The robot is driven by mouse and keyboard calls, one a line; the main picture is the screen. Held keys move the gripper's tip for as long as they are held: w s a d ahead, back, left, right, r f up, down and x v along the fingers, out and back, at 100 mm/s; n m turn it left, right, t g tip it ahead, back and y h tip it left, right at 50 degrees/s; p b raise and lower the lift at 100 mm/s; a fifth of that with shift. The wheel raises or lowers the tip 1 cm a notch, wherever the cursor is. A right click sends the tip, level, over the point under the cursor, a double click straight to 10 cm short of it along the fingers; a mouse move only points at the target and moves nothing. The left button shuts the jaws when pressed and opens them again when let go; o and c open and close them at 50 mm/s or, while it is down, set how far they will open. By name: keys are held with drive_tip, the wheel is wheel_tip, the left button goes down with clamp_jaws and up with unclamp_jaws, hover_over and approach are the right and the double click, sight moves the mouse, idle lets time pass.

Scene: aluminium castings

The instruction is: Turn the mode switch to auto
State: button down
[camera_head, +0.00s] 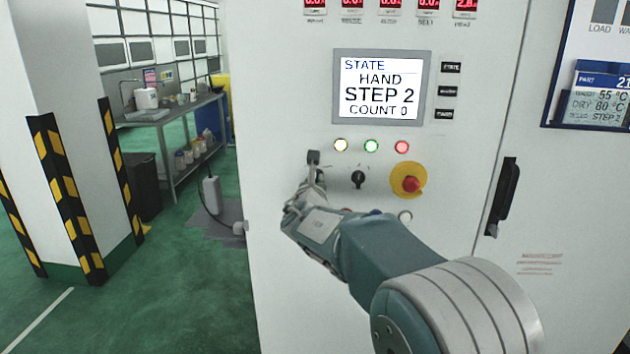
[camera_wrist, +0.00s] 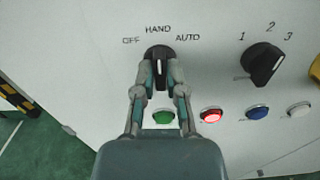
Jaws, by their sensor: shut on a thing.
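The mode switch (camera_wrist: 159,54) is a black knob with a white pointer line, under the labels OFF, HAND and AUTO in the wrist view. Its pointer stands upright, toward HAND. My gripper (camera_wrist: 160,82) is shut on the knob, one finger on each side of its lower part. In the head view my gripper (camera_head: 314,172) reaches the panel at the left, and the switch is mostly hidden behind it. The screen (camera_head: 381,87) reads STATE HAND, STEP 2, COUNT 0.
A second black knob (camera_wrist: 264,63) marked 1, 2, 3 sits to the right. Green, red, blue and white buttons lie below. A red emergency stop (camera_head: 410,184) on yellow is right of my gripper. A black door handle (camera_head: 503,196) is further right.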

drive_tip(key=shift+m, duration=0.3)
drive_tip(key=m, duration=0.4)
drive_tip(key=shift+d+f+m, duration=0.1)
drive_tip(key=shift+m, duration=2)
drive_tip(key=c, duration=0.7)
unclamp_jaws()
